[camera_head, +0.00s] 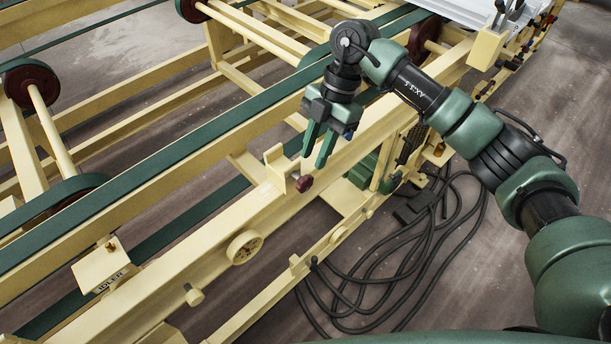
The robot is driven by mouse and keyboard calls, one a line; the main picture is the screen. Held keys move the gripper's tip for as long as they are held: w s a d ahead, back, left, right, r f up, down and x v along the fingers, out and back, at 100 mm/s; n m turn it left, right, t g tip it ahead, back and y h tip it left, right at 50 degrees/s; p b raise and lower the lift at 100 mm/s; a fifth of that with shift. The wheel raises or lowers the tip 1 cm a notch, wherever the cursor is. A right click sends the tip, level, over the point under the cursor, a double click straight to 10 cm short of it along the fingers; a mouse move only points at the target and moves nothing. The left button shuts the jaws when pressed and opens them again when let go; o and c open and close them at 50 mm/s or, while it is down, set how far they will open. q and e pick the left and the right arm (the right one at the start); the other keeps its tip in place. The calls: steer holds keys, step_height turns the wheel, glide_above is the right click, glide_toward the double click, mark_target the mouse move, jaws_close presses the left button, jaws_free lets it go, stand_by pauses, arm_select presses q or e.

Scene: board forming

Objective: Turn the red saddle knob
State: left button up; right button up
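The red saddle knob (304,183) is a small dark red knob on the near side of a cream bracket (282,170), which sits on the long cream rail. My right gripper (314,160) comes from the upper right and points down, with its two green fingers apart and nothing seen between them. Its fingertips are just above and slightly right of the knob in the picture. They look clear of it, though the exact depth gap is hard to judge. My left gripper is not in view.
Cream rails and green belts (190,145) run diagonally across the frame. A round dial (244,247) and a cream knob (194,295) sit along the near rail. A block marked IDLER (100,265) stands at left. Black cables (400,270) lie coiled on the floor.

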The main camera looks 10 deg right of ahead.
mark_target(305, 177)
steer(key=p+x, duration=0.1)
steer(key=x, duration=0.5)
steer(key=shift+s+a+p, duration=0.15)
steer(key=shift+p, duration=0.2)
steer(key=shift+s+a+f, duration=0.1)
steer(key=shift+a+f, duration=0.1)
steer(key=shift+f, duration=0.35)
steer(key=shift+c, duration=0.4)
jaws_close()
